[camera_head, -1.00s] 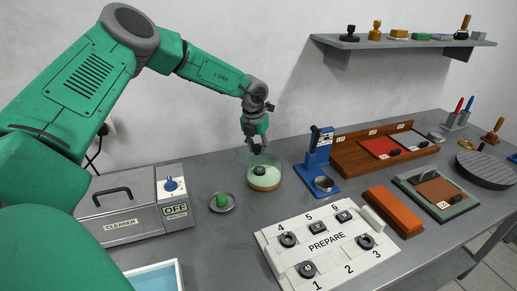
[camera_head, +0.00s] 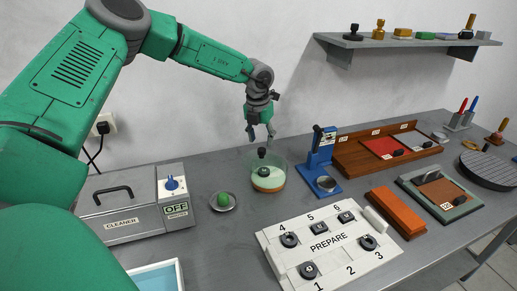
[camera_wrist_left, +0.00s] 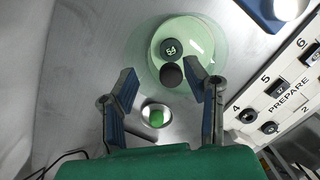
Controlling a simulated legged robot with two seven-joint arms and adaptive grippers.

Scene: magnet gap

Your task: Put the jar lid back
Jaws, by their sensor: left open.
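The clear glass jar (camera_head: 270,186) stands on the bench left of the blue press, with pale green contents and a black numbered piece (camera_head: 263,171) inside. A dark round knob (camera_head: 262,153) shows at the jar's top, apparently the knob of a see-through lid; how the lid's edge sits on the rim is hard to tell. In the left wrist view the knob (camera_wrist_left: 171,75) lies in front of the numbered piece (camera_wrist_left: 170,50). My left gripper (camera_head: 261,136) is open and empty just above the knob, fingers apart and pointing down. My right gripper is out of view.
A small dish (camera_head: 231,208) with a green item stands left of the jar, beside the cleaner box (camera_head: 130,212). The blue press (camera_head: 318,170) is close on the right. The white PREPARE board (camera_head: 335,262) lies in front. Bare bench surrounds the jar.

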